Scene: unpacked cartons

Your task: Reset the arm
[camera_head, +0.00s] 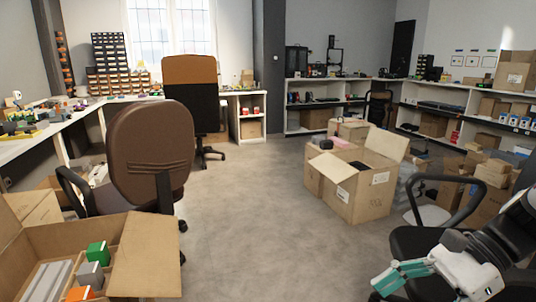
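My gripper (398,277) is at the lower right of the head view, at the end of my dark and white arm. It has teal fingers that point left and down. It is in front of a black office chair (440,236) in the picture. I see nothing between its fingers, but they are small and overlap, so I cannot tell how far apart they are.
An open carton (148,262) with green, grey and orange items stands at the lower left. A brown chair (150,155) is behind it. Open cartons (357,200) stand on the floor right of centre. The grey floor (245,210) between is clear. Shelves line the walls.

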